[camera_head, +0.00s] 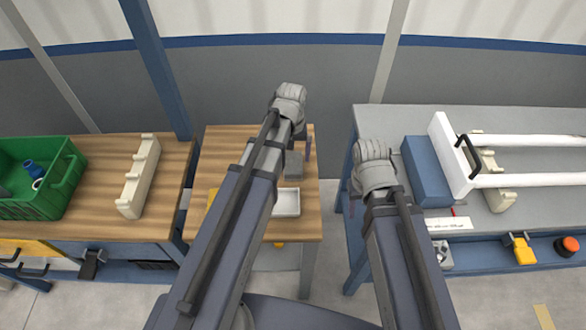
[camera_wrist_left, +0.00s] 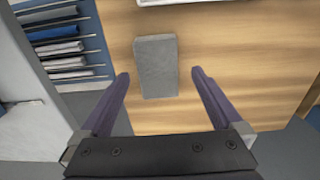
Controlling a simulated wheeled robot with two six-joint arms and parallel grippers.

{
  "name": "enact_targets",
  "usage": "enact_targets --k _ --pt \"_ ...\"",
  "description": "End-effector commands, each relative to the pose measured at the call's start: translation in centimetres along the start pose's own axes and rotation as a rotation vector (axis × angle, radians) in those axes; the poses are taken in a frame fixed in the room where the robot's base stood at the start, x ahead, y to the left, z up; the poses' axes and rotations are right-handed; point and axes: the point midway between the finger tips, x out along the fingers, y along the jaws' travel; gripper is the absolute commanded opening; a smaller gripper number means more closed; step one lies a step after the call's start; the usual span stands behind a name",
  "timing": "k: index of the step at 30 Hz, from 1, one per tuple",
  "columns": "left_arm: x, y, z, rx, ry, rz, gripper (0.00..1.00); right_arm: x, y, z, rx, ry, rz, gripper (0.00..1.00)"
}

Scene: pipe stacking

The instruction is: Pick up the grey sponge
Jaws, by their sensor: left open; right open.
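The grey sponge (camera_head: 294,165) is a small block lying on the small wooden table (camera_head: 222,145), partly beside my left arm in the head view. In the left wrist view the sponge (camera_wrist_left: 156,62) lies flat on the wood, just beyond and between the fingertips. My left gripper (camera_wrist_left: 160,76) is open and empty, with one purple finger on each side of the view. In the head view it is mostly hidden behind its wrist, with a purple finger (camera_head: 308,146) showing. My right gripper (camera_head: 352,188) is open, mostly hidden by its wrist, near the right bench's left edge.
A white tray (camera_head: 287,203) sits on the small table near the sponge. A green crate (camera_head: 65,186) and a cream rack (camera_head: 132,190) stand on the left bench. The right bench (camera_head: 400,120) holds a blue block (camera_head: 427,170) and white pipes (camera_head: 540,180).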

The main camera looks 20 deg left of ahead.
Motion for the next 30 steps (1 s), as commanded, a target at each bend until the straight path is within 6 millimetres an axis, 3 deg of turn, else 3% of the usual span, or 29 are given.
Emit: enact_targets --k 7,18,27,30 --pt "0.9 0.1 -0.2 0.001 0.0 0.0 1.0 0.9 -0.1 -0.1 0.0 0.0 0.0 0.5" --pt "5.1 0.4 -0.7 0.001 0.0 0.0 1.0 5.1 -0.5 -0.3 0.0 0.0 0.0 0.5" --pt "5.1 0.3 -0.7 0.001 0.0 0.0 1.0 5.0 -0.5 -0.3 0.0 0.0 0.0 0.5" --pt "5.1 0.3 -0.7 0.001 0.0 0.0 0.89 5.0 -0.5 -0.3 0.0 0.0 0.0 0.5"
